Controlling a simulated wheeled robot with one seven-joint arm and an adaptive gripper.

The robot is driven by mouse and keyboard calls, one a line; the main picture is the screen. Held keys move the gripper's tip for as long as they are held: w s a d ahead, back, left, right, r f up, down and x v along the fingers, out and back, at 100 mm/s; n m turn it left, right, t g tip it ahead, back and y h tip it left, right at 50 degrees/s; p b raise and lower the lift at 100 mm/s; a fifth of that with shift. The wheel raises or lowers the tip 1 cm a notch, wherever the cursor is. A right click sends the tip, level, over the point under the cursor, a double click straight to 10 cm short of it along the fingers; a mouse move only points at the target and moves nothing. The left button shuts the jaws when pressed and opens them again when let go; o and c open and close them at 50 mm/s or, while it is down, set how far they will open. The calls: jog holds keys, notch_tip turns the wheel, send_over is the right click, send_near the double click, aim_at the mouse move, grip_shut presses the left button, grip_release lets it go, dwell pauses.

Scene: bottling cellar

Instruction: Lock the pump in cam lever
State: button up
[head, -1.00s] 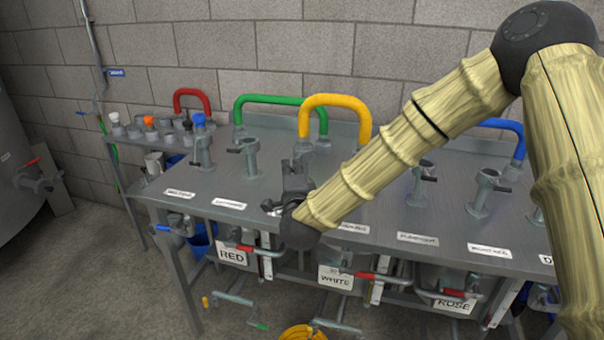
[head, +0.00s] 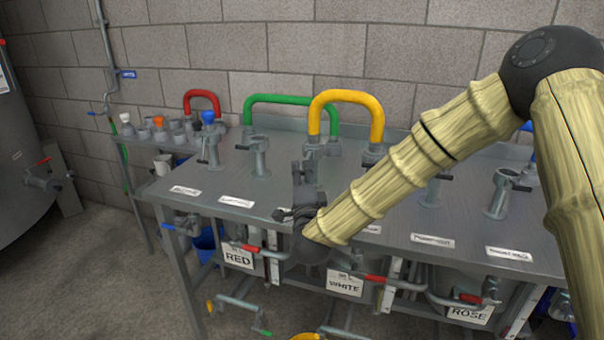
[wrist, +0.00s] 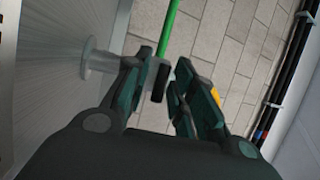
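A grey bench carries several upright metal ports with dark cam levers. One port (head: 258,158) stands just left of my gripper, its dark lever (head: 242,147) pointing left. My gripper (head: 305,172) is over the bench's front part, fingers pointing up in the picture, hiding what is directly behind it. In the wrist view, my gripper (wrist: 163,68) has its fingers apart. A dark lever (wrist: 160,82) shows between them, at the end of a grey port (wrist: 98,61). Contact cannot be told. The bench labels are too blurred to read, so I cannot tell which port is pump in.
A green hose loop (head: 290,99), a yellow loop (head: 346,97) and a red loop (head: 202,95) rise at the back. Red-handled valves (head: 390,281) and signs RED, WHITE and ROSE line the front. A tank (head: 25,150) stands left; floor (head: 105,260) is clear there.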

jog(key=shift+r, duration=0.2)
jog(key=v, duration=1.2)
jog(key=shift+f, duration=0.1)
jog(key=shift+c, duration=0.4)
